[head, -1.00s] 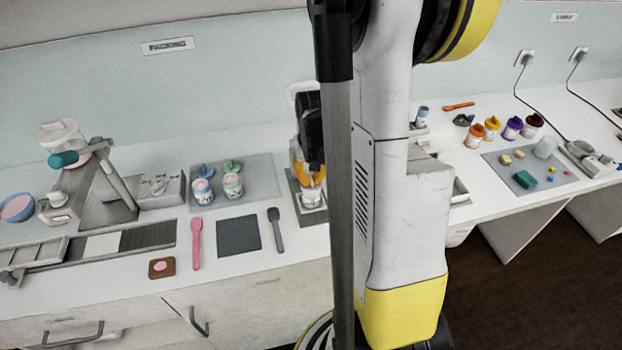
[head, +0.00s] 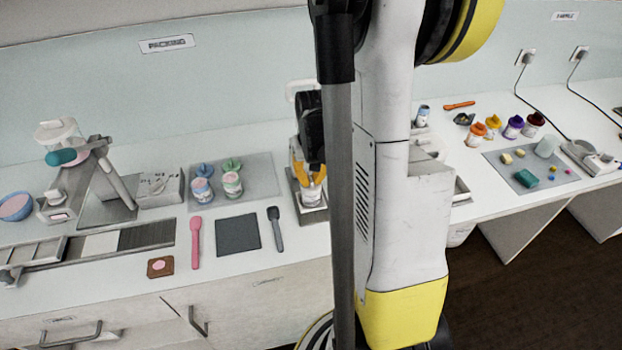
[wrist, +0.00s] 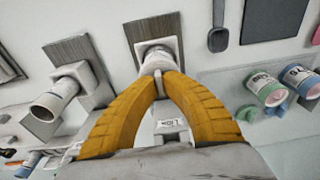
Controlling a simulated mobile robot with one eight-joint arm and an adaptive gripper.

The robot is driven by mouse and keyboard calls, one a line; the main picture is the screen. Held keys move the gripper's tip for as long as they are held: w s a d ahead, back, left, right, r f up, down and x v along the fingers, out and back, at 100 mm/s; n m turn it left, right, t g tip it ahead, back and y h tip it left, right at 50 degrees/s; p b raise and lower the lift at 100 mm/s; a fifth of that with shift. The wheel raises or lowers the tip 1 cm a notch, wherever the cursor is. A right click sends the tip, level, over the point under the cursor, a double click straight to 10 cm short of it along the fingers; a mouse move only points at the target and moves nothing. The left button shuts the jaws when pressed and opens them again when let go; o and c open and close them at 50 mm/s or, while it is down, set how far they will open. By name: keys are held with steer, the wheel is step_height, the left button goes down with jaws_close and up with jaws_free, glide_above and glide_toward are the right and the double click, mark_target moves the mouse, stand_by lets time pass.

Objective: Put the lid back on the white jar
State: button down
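The white jar (head: 311,199) stands upright on a small grey stand at the middle of the bench in the head view. It also shows in the wrist view (wrist: 154,57), just beyond the fingertips. My gripper (head: 308,178) is directly over the jar, pointing down. In the wrist view its yellow fingers (wrist: 160,86) come together with a thin pale piece between the tips, which looks like the knob of the jar's lid. The fingers hide most of the lid, so I cannot tell whether it rests fully on the rim.
Two jars, one blue (head: 202,190) and one green (head: 232,184), stand on a grey mat to the left. A dark square pad (head: 238,235), a pink spatula (head: 196,243) and a grey spatula (head: 274,228) lie nearby. My column blocks the view just right of the jar.

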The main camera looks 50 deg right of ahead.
steer(key=shift+f, duration=0.15)
stand_by(0.5)
steer(key=c, duration=1)
jaws_free()
steer(key=shift+r+p, duration=1.4)
steer(key=shift+r, duration=0.95)
jaws_close()
